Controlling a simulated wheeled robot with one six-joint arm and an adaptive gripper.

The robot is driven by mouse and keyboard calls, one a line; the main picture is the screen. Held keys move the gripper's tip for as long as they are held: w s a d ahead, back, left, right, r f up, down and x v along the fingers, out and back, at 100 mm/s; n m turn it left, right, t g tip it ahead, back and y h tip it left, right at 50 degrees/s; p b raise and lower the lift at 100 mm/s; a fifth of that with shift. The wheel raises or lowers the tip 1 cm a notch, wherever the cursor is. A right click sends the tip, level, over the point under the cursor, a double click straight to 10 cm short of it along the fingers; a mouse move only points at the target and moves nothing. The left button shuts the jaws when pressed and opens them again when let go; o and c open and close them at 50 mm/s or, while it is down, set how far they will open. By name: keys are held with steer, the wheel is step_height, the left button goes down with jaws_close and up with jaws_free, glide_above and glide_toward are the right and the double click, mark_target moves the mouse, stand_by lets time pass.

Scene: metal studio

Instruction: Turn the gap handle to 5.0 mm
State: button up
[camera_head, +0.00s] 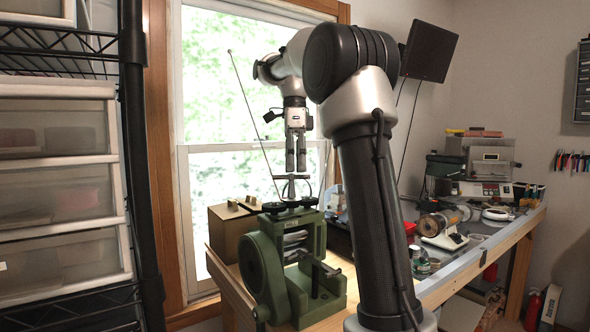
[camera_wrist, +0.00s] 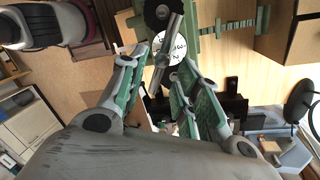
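The green rolling mill (camera_head: 308,238) stands on the wooden bench, left of my arm in the head view. Its gap handle (camera_head: 292,178) is a dark crossbar above the mill's top. My gripper (camera_head: 296,168) points straight down just over this bar. In the wrist view, my gripper (camera_wrist: 160,85) has its two green-padded fingers apart. The grey handle bar (camera_wrist: 164,65) runs slantwise in the space between them, farther from the camera. I cannot tell whether either finger touches it. A white dial (camera_wrist: 169,47) with dark marks lies beyond the bar, partly covered; its reading is too small.
A brown box (camera_head: 232,222) stands behind the mill at left. Right of my arm, the bench holds a motor-like tool (camera_head: 440,222) and a machine (camera_head: 484,165). A drawer unit (camera_head: 60,190) stands at far left. The window is behind.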

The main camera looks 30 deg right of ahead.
steer(key=shift+s+f, duration=0.15)
steer(key=shift+f, duration=0.7)
jaws_close()
steer(key=n, duration=0.4)
steer(key=n+h, duration=0.1)
steer(key=n, duration=0.1)
steer(key=shift+w+a+n, duration=0.15)
steer(key=shift+w+n, duration=0.15)
steer(key=shift+w, duration=0.1)
steer(key=n, duration=0.4)
steer(key=n+h, duration=0.1)
steer(key=shift+w+a+n, duration=0.15)
steer(key=shift+w+n, duration=0.1)
steer(key=shift+n, duration=0.15)
